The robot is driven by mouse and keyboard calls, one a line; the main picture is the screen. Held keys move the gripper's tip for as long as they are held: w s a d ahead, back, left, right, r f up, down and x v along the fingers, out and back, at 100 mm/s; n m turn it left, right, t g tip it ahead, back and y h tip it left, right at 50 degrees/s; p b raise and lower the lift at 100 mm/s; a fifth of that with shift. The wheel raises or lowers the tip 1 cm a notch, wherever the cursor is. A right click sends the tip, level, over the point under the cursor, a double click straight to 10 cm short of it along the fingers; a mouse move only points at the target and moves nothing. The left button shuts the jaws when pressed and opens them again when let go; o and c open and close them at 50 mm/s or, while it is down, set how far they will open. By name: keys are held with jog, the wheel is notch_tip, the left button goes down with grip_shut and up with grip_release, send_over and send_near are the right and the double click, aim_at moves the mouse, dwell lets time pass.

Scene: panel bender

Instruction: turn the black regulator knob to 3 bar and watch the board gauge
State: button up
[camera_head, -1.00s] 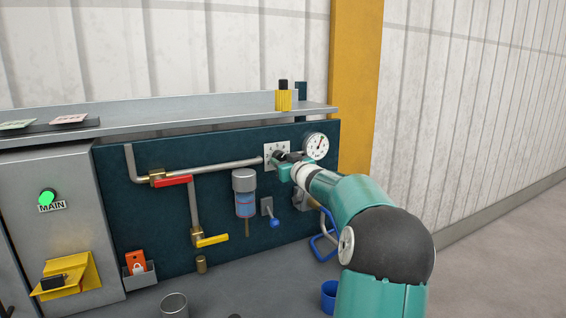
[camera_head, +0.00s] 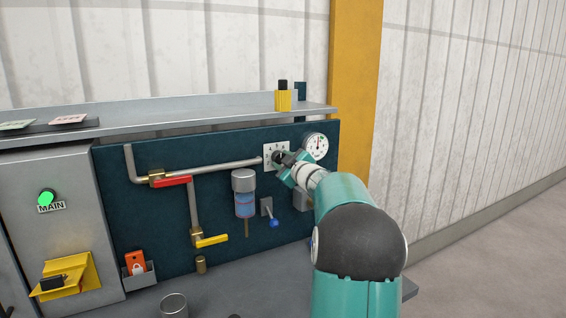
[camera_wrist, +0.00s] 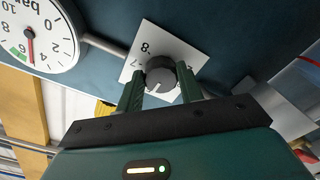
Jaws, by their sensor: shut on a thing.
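The black regulator knob (camera_wrist: 161,76) sits on a white numbered scale plate (camera_wrist: 148,47) on the board. My gripper (camera_wrist: 160,90) is shut on the knob, one finger on each side, in the wrist view. In the head view my gripper (camera_head: 287,161) is at the scale plate (camera_head: 269,150), and the knob is largely hidden by it. The white board gauge (camera_head: 316,147) is just right of the plate. It also shows in the wrist view (camera_wrist: 40,38), turned, with a red needle and a green band; the needle points near the green band.
A pipe with a red lever (camera_head: 173,181) and a yellow lever (camera_head: 212,240) runs left of the plate. A filter bowl (camera_head: 245,200) and a blue-tipped lever (camera_head: 272,217) are below. A yellow-and-black item (camera_head: 283,98) stands on the shelf above.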

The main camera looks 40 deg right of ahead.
jog(key=shift+r+n, duration=0.15)
jog(key=shift+n, duration=3.95)
jog(key=shift+r+n, duration=0.15)
jog(key=shift+n, duration=3.95)
jog(key=o, duration=1)
jog(key=shift+s, duration=0.15)
jog(key=v, duration=1.3)
jog(key=shift+s, duration=0.25)
